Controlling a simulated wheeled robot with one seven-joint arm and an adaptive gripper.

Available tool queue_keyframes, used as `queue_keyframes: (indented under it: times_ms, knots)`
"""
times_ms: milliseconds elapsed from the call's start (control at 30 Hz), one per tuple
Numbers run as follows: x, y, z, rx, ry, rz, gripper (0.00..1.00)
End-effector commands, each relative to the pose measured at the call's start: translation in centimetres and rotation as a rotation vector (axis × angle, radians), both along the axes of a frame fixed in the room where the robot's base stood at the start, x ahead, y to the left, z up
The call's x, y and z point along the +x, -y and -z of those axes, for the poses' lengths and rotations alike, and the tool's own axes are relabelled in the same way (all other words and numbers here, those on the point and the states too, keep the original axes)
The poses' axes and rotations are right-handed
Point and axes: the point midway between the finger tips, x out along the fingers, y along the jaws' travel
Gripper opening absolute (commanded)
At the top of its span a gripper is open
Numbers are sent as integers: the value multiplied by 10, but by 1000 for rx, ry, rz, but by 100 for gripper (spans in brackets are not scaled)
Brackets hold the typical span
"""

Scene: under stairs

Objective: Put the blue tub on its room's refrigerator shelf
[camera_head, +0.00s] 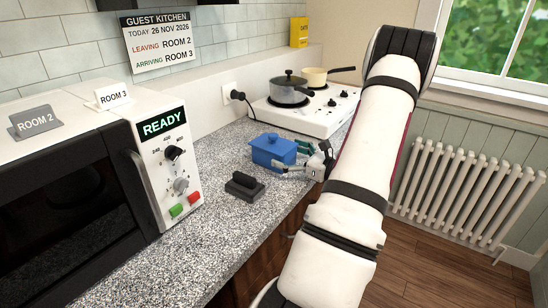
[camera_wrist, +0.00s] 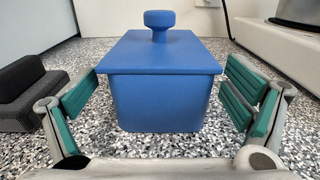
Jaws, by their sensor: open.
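The blue tub (camera_head: 273,153) is a small lidded box with a knob on top. It stands upright on the speckled counter, between the microwave and the hob. My gripper (camera_head: 293,160) is open at the near right side of the tub. In the wrist view the blue tub (camera_wrist: 160,95) sits centred ahead of my gripper (camera_wrist: 160,112), with one teal-padded finger to each side and a gap between each pad and the tub's body. No refrigerator is in view.
A dark block with a handle (camera_head: 245,187) stands close to the tub's left. The hob (camera_head: 311,115) holds a grey lidded pot (camera_head: 288,92) and a cream pan (camera_head: 314,77). A microwave (camera_head: 100,165) carries signs for Room 2 (camera_head: 35,121) and Room 3 (camera_head: 113,97). A wall notice (camera_head: 158,43) lists both rooms.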

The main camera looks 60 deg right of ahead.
Motion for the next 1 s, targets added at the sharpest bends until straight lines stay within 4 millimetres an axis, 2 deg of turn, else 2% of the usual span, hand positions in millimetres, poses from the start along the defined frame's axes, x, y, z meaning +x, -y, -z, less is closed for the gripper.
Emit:
queue_keyframes:
  times_ms: [300, 533, 567, 800, 833, 967, 1000]
  knots:
    - [41, 6, 2, 0, 1, -2, 95]
    - [44, 6, 2, 0, 0, -1, 95]
    - [44, 6, 2, 0, 0, -1, 90]
    - [44, 6, 2, 0, 0, -1, 36]
    - [44, 6, 2, 0, 0, -1, 32]
    - [44, 6, 2, 0, 0, -1, 32]
    - [44, 6, 1, -1, 2, -1, 25]
